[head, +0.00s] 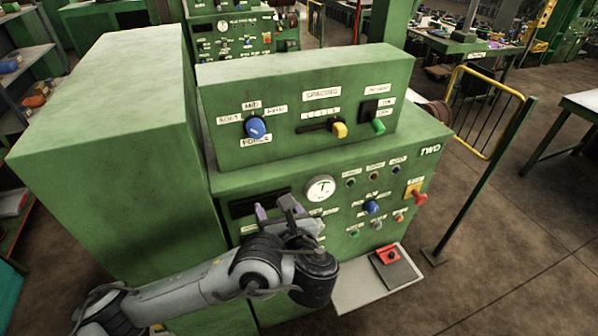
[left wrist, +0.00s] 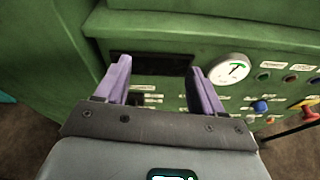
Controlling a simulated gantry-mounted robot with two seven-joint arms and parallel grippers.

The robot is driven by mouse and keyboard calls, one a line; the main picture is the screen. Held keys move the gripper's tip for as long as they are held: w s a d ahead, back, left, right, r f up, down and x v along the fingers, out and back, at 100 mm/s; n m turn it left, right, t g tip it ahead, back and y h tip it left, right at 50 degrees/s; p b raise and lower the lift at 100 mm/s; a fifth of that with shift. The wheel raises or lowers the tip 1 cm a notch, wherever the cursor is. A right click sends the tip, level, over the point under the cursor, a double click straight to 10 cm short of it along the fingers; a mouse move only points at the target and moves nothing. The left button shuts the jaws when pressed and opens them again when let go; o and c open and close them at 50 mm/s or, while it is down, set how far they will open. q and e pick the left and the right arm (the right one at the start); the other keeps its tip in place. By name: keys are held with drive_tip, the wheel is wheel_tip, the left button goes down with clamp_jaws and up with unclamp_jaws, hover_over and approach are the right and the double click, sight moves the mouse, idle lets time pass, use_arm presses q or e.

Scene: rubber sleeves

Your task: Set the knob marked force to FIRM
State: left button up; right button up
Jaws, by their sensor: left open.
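The blue force knob (head: 256,128) is on the left of the upper green panel, with a FORCE label (head: 255,140) below it. Labels stand around it: one at its left, MID above, and FIRM (head: 275,110) at upper right. The way the knob points is too small to tell surely. My left gripper (head: 278,207) is in front of the lower panel, below the knob and apart from it. In the left wrist view its purple fingers (left wrist: 157,85) are spread and empty, facing a dark slot (left wrist: 150,65). My right gripper is not in view.
The upper panel also carries a yellow slider handle (head: 339,130) and a green switch (head: 379,127). The lower panel has a round gauge (head: 320,188), another blue knob (head: 372,207) and a red button (head: 420,198). A grey shelf (head: 350,290) juts out below. A green cabinet (head: 120,150) stands at left.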

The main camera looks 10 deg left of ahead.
use_arm(q)
wheel_tip(320, 180, up, 5)
drive_tip(key=w+t+y+b, duration=0.1)
drive_tip(key=w+t+b, duration=0.1)
drive_tip(key=b, duration=0.1)
drive_tip(key=n+b, duration=0.1)
drive_tip(key=b, duration=0.1)
approach(257, 133)
drive_tip(key=s+d, duration=0.1)
drive_tip(key=shift+t+y, duration=0.4)
drive_tip(key=x, duration=0.5)
drive_tip(key=f+b+x, duration=0.1)
drive_tip(key=x, duration=0.2)
drive_tip(key=shift+a, duration=0.15)
drive_tip(key=shift+x, duration=0.95)
drive_tip(key=shift+w, duration=0.25)
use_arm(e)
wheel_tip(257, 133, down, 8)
